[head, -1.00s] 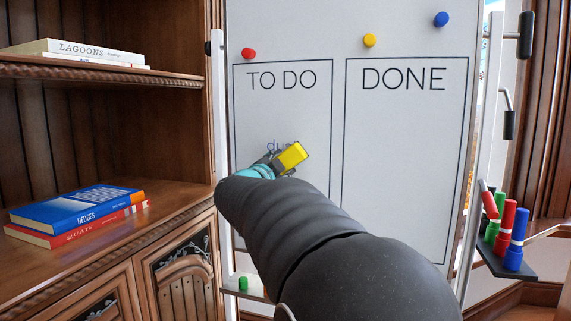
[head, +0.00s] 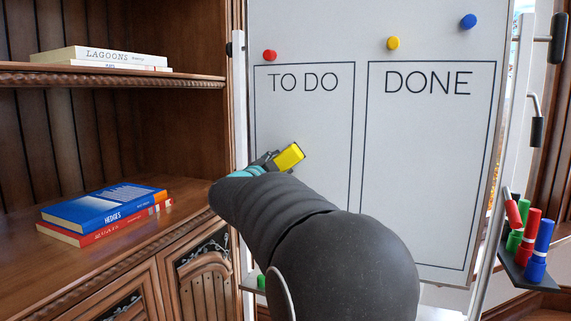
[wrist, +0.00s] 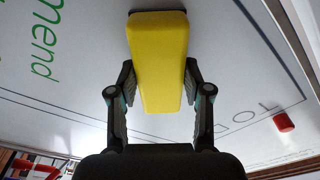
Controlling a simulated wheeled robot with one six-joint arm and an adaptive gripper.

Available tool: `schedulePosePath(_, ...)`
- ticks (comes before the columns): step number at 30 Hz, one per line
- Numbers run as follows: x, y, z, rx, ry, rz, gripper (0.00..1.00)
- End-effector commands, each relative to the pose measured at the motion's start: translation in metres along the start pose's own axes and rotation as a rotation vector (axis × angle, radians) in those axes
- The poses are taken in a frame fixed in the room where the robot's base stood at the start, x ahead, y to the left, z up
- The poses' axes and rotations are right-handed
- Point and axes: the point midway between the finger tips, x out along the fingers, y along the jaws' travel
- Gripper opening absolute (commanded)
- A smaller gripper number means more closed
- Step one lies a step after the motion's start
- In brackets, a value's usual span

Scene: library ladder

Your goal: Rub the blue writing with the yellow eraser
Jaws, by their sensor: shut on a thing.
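My gripper (head: 270,161) is shut on the yellow eraser (head: 289,157), which sits between its two fingers in the wrist view (wrist: 158,62). The eraser is at the whiteboard (head: 430,190), in the TO DO box below its heading. I cannot tell whether it touches the board. No blue writing shows on the visible board in either view; the eraser and my arm cover part of the box. Green writing (wrist: 42,50) reading "mend" shows at the left of the wrist view, and my arm hides that area in the head view.
Red (head: 270,55), yellow (head: 393,43) and blue (head: 469,21) magnets are on the board's upper part. A marker holder (head: 525,277) with several markers is at the right. A wooden bookcase (head: 120,77) with books (head: 105,207) stands close at the left.

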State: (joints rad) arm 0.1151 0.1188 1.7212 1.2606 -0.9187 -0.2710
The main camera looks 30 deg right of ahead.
Motion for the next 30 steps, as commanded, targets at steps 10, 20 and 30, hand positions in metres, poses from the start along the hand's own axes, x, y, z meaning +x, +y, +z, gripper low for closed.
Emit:
schedulePosePath(10, -0.001, -0.009, 0.011, 0.001, -0.001, 0.000, 0.17)
schedulePosePath(20, -0.004, -0.024, 0.031, -0.001, -0.002, -0.001, 0.17)
schedulePosePath(30, -0.004, -0.033, 0.034, 0.001, 0.000, 0.000, 0.17)
